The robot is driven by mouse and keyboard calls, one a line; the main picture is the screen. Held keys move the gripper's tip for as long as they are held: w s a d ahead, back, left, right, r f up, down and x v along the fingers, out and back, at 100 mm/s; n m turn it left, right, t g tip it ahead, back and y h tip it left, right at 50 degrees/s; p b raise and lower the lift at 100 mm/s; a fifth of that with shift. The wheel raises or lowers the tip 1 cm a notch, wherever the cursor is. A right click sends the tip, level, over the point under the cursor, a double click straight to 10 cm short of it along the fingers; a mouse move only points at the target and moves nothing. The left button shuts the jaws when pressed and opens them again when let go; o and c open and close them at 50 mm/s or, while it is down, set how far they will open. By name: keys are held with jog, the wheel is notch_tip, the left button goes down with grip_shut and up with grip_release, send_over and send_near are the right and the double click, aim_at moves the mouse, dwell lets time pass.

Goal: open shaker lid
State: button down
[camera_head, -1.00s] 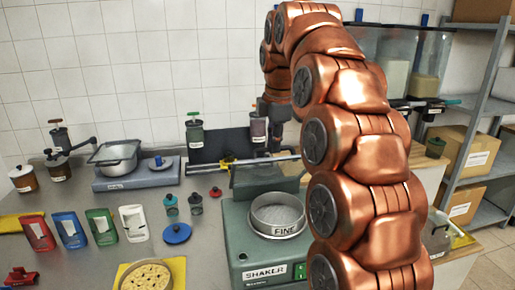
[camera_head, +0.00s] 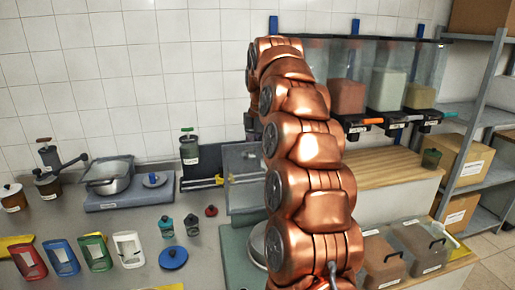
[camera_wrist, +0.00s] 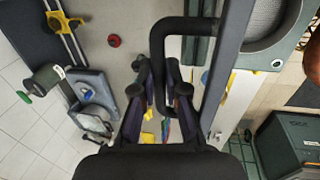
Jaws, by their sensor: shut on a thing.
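The shaker (camera_head: 233,240) is a grey-green box standing on the counter, partly behind my copper arm. A round metal sieve (camera_head: 256,246) sits on it, mostly hidden by the arm; the sieve also shows in the wrist view (camera_wrist: 268,14). The shaker's lid (camera_head: 240,162), a framed panel, stands raised and near upright behind the sieve. In the wrist view its dark looped handle (camera_wrist: 184,24) reaches between the fingers of my gripper (camera_wrist: 159,78). My gripper is shut on this handle. The head view hides the grip behind my arm.
Left of the shaker stand small shakers (camera_head: 166,227), a blue lid (camera_head: 173,257) and a red lid (camera_head: 211,211). A green-topped jar (camera_head: 190,148) stands farther back. Dispensers (camera_head: 388,88) hang at the right above a wooden shelf (camera_head: 390,168).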

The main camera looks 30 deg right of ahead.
jog(key=shift+w+d+r, duration=0.15)
jog(key=shift+w+r, duration=0.3)
jog(key=shift+r, duration=0.25)
jog(key=c, duration=1.5)
grip_release()
jog(key=o, duration=0.3)
jog(key=shift+s+f, duration=0.1)
jog(key=shift+f, duration=0.2)
jog(key=shift+f, duration=0.1)
jog(key=shift+s, duration=0.15)
